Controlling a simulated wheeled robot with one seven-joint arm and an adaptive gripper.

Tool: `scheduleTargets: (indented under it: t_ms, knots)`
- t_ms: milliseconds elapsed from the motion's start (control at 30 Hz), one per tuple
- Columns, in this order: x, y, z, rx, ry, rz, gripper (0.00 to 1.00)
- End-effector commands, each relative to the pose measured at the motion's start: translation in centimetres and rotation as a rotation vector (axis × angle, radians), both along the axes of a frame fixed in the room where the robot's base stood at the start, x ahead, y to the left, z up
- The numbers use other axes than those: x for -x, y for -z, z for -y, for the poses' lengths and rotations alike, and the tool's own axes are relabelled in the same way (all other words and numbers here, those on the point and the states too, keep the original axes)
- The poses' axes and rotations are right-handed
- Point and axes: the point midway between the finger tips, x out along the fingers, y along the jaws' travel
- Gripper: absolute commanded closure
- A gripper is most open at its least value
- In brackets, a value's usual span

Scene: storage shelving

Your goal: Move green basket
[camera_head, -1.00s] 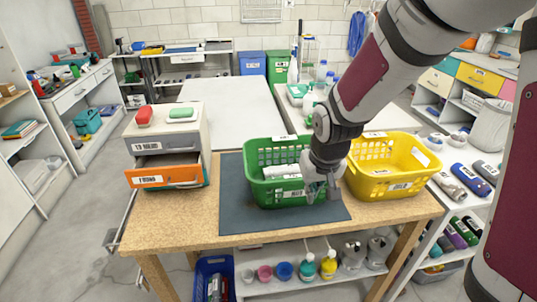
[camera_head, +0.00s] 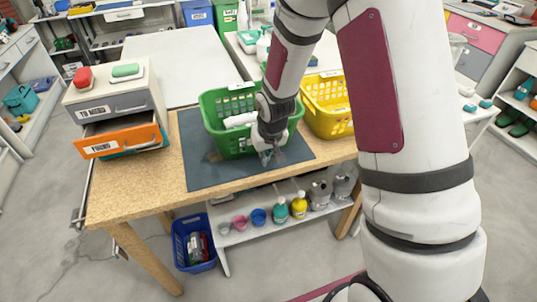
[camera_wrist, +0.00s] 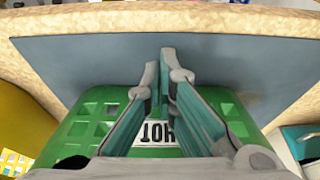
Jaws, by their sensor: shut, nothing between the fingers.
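The green basket (camera_head: 219,108) stands on the dark mat (camera_head: 205,172) on the wooden table, with pale items inside it. My gripper (camera_head: 265,157) is at the basket's front right side, low near the mat. In the wrist view my gripper (camera_wrist: 160,72) has its two fingers close together in front of the green basket (camera_wrist: 85,123), whose white label (camera_wrist: 157,133) shows between them. The fingers hold nothing. I cannot tell whether they touch the basket wall. My wrist hides part of the basket's right side.
A yellow basket (camera_head: 327,118) stands close right of the green one. A drawer unit (camera_head: 115,98) with an open orange drawer (camera_head: 118,139) is at the left. Bottles and cups stand on a shelf (camera_head: 238,235) below. The table's front left (camera_head: 130,195) is clear.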

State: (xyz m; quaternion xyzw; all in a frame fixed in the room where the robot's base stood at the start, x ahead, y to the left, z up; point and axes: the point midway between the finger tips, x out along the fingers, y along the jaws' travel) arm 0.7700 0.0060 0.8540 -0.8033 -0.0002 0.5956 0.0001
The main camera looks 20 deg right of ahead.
Motion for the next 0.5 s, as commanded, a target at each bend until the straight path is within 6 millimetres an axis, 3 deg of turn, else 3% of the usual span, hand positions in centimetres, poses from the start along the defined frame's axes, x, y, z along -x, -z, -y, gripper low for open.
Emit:
scheduleTargets:
  t_ms: [200, 500]
  knots:
    - [-1.8, 0.0, 0.0, 0.001, 0.0, -0.004, 1.0]
    - [-2.1, 0.0, 0.0, 0.001, 0.0, -0.004, 1.0]
